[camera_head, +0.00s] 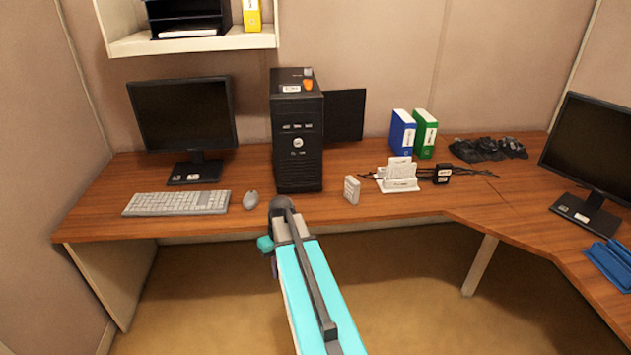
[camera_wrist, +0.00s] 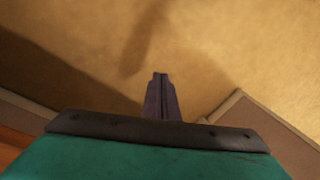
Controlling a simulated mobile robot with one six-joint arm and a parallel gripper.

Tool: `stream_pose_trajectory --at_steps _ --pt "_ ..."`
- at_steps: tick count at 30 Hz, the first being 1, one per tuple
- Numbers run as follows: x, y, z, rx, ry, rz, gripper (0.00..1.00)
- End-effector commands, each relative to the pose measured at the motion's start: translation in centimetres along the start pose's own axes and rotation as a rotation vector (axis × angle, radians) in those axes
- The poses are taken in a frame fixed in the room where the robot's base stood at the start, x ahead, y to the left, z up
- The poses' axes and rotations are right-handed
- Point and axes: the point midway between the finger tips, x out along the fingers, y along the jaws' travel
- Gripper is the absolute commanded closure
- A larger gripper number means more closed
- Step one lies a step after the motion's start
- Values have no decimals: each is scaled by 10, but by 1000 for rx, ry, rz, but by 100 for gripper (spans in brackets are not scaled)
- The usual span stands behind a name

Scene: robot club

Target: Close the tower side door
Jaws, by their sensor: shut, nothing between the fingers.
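The black computer tower (camera_head: 297,150) stands upright on the desk, its front facing me. Its side door (camera_head: 343,116) is a flat dark panel that sticks out to the right from behind the tower's front part, so it stands open. Its hinge edge is hidden behind the tower. My gripper (camera_wrist: 160,78) is shut and empty in the wrist view, pointing down over the carpet. In the head view my arm's end is in front of the desk edge, below the tower and apart from it and the door. The fingertips are hard to make out there.
A monitor (camera_head: 182,112), keyboard (camera_head: 177,203) and mouse (camera_head: 251,200) are left of the tower.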

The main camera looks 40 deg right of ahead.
Motion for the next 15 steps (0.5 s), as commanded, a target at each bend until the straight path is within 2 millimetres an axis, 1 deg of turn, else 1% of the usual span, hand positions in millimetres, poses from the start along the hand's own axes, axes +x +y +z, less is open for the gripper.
stream_pose_trajectory --at_steps 1,5,6,11,12,14,15 --pt "-24 12 -7 6 22 2 100" --pt "-73 39 -18 7 70 8 100" --pt "-88 47 -21 7 84 11 100" --pt "-152 80 -27 8 141 25 100" --pt "-168 88 -28 7 155 29 100" --pt "-193 101 -28 7 177 37 100" --pt "-209 108 -28 6 191 42 100"
